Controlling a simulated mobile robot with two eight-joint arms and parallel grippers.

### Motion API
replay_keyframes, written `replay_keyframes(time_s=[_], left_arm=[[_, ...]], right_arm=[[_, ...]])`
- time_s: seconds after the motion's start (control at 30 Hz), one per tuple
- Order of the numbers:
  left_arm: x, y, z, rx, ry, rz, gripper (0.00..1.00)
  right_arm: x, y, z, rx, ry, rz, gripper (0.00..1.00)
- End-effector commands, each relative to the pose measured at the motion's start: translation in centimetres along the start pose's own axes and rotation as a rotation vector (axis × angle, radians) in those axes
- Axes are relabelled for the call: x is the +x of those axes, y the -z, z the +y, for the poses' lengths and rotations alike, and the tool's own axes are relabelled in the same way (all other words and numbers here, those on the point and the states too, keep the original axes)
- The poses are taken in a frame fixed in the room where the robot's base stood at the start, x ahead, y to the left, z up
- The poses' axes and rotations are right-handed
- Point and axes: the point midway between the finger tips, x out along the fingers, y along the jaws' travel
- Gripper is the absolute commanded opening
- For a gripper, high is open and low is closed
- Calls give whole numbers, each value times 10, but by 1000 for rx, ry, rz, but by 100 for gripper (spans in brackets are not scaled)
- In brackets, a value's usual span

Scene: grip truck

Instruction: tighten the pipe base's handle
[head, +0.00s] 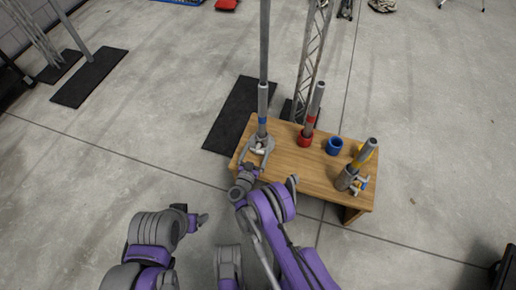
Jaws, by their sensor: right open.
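A tall grey pipe (264,60) stands upright in a grey pipe base (267,142) with a blue band, at the left end of the wooden table. A small pale handle with a reddish spot (259,148) shows low on the base's front. My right gripper (260,160) is open, right at the front of this base by the handle. I cannot tell whether it touches the handle, and its fingers partly hide the base. My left gripper (201,218) is low at the left, away from the table and small in view; its jaws are unclear.
The wooden table (298,163) also bears a red-banded pipe piece (313,110), a blue ring (334,146), a yellow ring (367,149) and a tilted grey clamp piece (349,177). A lattice truss (309,60) rises behind. Dark mats (232,115) lie on the floor.

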Motion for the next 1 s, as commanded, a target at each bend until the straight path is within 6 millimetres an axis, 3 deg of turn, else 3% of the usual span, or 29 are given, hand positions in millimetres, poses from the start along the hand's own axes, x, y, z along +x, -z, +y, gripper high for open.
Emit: replay_keyframes(time_s=[0.13, 0.57, 1.0], left_arm=[[0, 0, 0, 0, 0, 0, 76], [0, 0, 0, 0, 0, 0, 76], [-3, 0, 0, 0, 0, -1, 76]], right_arm=[[0, 0, 0, 0, 0, 0, 96], [0, 0, 0, 0, 0, 0, 19], [0, 1, 1, 120, 0, 0, 19]])
